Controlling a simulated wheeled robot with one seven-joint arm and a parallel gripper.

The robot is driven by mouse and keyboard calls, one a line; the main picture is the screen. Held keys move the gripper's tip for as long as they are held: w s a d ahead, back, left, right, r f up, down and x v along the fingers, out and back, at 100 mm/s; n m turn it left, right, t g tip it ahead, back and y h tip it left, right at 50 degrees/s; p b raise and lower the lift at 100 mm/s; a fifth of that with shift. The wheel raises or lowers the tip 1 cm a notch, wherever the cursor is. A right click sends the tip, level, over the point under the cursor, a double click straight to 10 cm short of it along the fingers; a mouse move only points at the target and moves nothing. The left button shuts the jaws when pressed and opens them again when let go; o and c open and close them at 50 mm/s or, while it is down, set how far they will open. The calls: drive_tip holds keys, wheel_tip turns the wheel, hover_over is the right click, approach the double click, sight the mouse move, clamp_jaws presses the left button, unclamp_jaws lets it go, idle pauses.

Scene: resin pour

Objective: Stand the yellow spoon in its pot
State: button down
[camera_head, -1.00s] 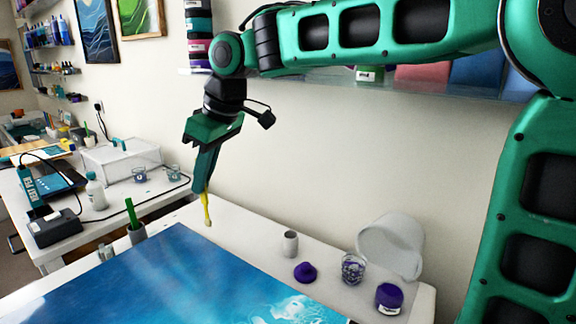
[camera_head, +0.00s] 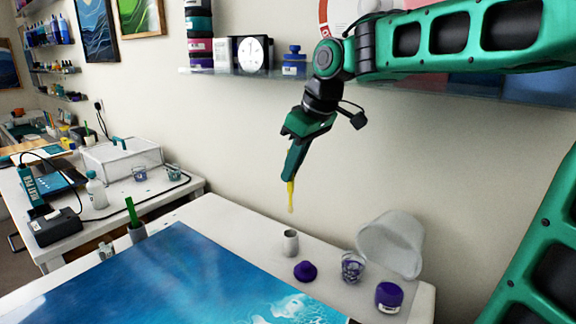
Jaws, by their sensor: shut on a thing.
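My gripper (camera_head: 289,177) is shut on the yellow spoon (camera_head: 291,198), which hangs down from the fingertips, nearly upright. A small light grey pot (camera_head: 290,243) stands upright on the white table. In the picture the spoon's lower end is just above the pot's mouth, apart from it; I cannot tell how well they line up in depth. A second pot (camera_head: 137,234), grey, holds a green stick (camera_head: 131,212) at the left of the table.
A purple lid (camera_head: 305,271), a clear cup (camera_head: 353,267), a purple jar (camera_head: 389,296) and a tilted whitish tub (camera_head: 391,244) stand right of the light grey pot. A blue painted panel (camera_head: 170,275) covers much of the table. A shelf (camera_head: 225,73) runs along the wall above.

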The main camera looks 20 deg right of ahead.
sight(291, 207)
drive_tip(key=shift+f, duration=5.3)
drive_tip(key=c, duration=1.9)
unclamp_jaws()
drive_tip(key=shift+o, duration=0.2)
drive_tip(key=shift+r, duration=0.1)
